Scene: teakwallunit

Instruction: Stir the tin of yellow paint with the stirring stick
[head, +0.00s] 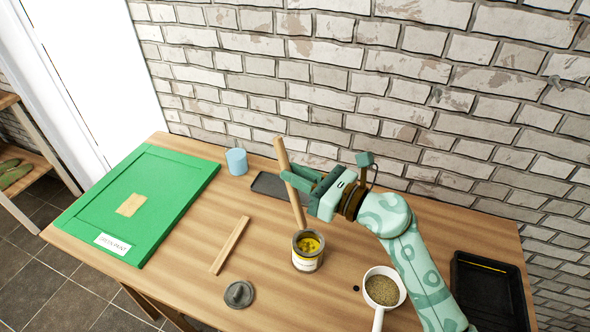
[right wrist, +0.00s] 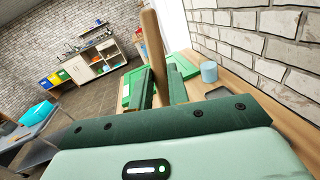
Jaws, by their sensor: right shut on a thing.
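The tin of yellow paint (head: 307,262) stands open and upright on the wooden table, with yellow paint showing inside. My right gripper (head: 301,182) is shut on the stirring stick (head: 284,155), above and behind the tin. The stick is slightly tilted, its top leaning left and its lower end at the tin's back rim. I cannot tell whether that end is inside the tin or just behind it. In the right wrist view the stick (right wrist: 152,45) stands up between the green fingers. My left gripper is not in view.
A wooden strip (head: 230,246) and a grey lid (head: 239,294) lie left of the tin. A pan of grain (head: 382,289) and a black tray (head: 488,290) are right. A green panel (head: 145,205), a blue cup (head: 237,162) and a dark tray (head: 269,186) are left and behind.

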